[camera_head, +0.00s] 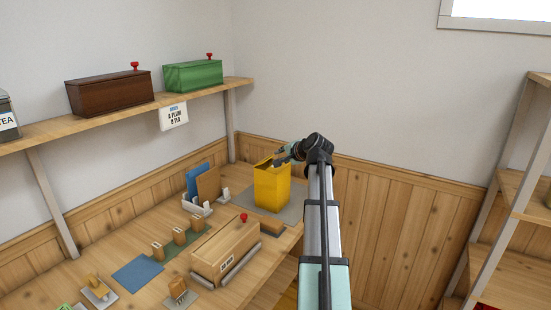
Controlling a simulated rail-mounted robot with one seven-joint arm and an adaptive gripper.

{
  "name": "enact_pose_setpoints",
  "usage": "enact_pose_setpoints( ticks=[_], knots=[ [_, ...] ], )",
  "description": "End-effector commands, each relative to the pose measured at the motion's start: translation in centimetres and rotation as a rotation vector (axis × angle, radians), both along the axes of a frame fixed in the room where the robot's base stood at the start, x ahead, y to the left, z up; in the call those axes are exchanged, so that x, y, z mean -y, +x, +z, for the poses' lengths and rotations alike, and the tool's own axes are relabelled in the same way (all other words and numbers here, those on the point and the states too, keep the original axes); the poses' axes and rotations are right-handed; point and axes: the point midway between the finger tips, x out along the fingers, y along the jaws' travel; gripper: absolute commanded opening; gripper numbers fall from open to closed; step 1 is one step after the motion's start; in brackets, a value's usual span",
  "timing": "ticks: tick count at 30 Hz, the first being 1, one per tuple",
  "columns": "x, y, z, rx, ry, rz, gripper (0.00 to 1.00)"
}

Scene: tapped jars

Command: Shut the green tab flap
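A tall yellow box (270,188) stands on a grey mat (291,214) at the back right of the wooden table. Its upper edge looks uneven, and a darker part shows at the top. I cannot make out a green tab or flap on it at this size. My gripper (279,158) is at the top right edge of the yellow box, reaching in from the right. I cannot tell whether it touches the box. Its fingers are too small to read as open or shut.
A wooden box with a red knob (226,252) and small wooden blocks (179,235) stand on the table (110,247). A file holder (197,207) is left of the yellow box. The wall shelf (110,116) holds a brown box (110,93) and a green box (193,76).

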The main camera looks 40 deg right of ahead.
Motion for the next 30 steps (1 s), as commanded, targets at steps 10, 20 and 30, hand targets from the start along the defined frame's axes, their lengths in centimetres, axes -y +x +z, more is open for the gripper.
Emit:
enact_pose_setpoints(
  ticks=[10, 20, 30],
  knots=[
    [-0.4, -2.3, 1.2, 0.0, 0.0, 0.001, 0.22],
    [-0.7, -2.0, 1.3, 0.0, 0.001, 0.006, 0.0],
    [-8.2, 6.4, 2.9, -0.042, -0.02, 0.142, 0.0]
  ],
)
